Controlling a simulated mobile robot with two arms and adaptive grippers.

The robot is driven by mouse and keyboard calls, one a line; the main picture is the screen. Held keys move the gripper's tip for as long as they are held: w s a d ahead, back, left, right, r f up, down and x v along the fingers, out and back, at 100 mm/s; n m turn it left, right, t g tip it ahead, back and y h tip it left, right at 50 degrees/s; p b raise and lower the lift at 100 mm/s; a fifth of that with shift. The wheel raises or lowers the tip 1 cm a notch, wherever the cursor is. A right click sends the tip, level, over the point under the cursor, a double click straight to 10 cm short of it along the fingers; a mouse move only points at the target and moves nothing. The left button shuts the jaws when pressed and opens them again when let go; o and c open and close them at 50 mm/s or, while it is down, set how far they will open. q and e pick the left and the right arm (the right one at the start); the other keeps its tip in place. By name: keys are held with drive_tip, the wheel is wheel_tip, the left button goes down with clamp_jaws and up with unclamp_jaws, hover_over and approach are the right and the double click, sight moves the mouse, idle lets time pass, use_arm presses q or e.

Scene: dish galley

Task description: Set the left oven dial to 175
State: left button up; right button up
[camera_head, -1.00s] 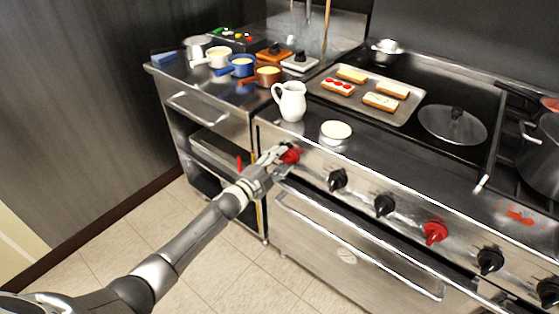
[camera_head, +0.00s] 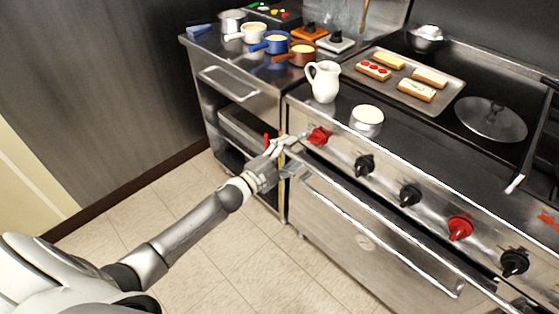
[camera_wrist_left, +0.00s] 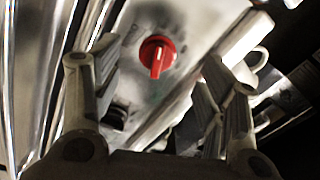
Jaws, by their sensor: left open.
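The left oven dial is a red knob (camera_head: 319,137) at the left end of the stove's front panel. In the left wrist view the red dial (camera_wrist_left: 157,50) shows face on, its ridge with a pale line pointing down in the picture. Marks around it are too blurred to read. My left gripper (camera_head: 290,142) is just left of the dial in the head view, with a small gap between them. In the left wrist view my left gripper (camera_wrist_left: 160,62) is open and empty, its fingers spread on either side of the dial. My right gripper is not in view.
Black knobs (camera_head: 364,165) and a second red knob (camera_head: 460,228) line the panel to the right. An oven handle bar (camera_head: 380,235) runs below. A white jug (camera_head: 323,82) and a round white-topped dish (camera_head: 367,116) stand above the panel. The floor (camera_head: 215,260) is clear.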

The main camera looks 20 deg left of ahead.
use_arm(q)
drive_tip(key=v, duration=0.4)
drive_tip(key=shift+s+a, duration=0.1)
drive_tip(key=shift+s, duration=0.15)
drive_tip(key=s+a+f+n+g+y, duration=0.1)
drive_tip(key=s+f+n+g+y, duration=0.3)
drive_tip(key=f, duration=0.6)
drive_tip(key=s+a+f+n+p, duration=0.15)
drive_tip(key=s+f, duration=0.35)
drive_tip(key=f, duration=0.5)
drive_tip(key=s+a+f+n+g+y+b, duration=0.1)
drive_tip(key=s+a+f+n+g, duration=0.15)
drive_tip(key=s+f, duration=0.45)
drive_tip(key=s+d+f+n+g, duration=0.2)
drive_tip(key=s+f, duration=0.4)
drive_tip(key=s, duration=0.5)
drive_tip(key=s+d+f+n+g+p, duration=0.1)
drive_tip(key=s+d+f+n+g, duration=0.1)
drive_tip(key=s+f+g, duration=0.2)
drive_tip(key=s+d+f+n+g+y, duration=0.1)
drive_tip(key=s+d+f+n+g, duration=0.2)
drive_tip(key=s+f, duration=0.7)
drive_tip(key=s, duration=0.9)
drive_tip(key=shift+d+g, duration=0.2)
drive_tip(key=shift+g, duration=0.05)
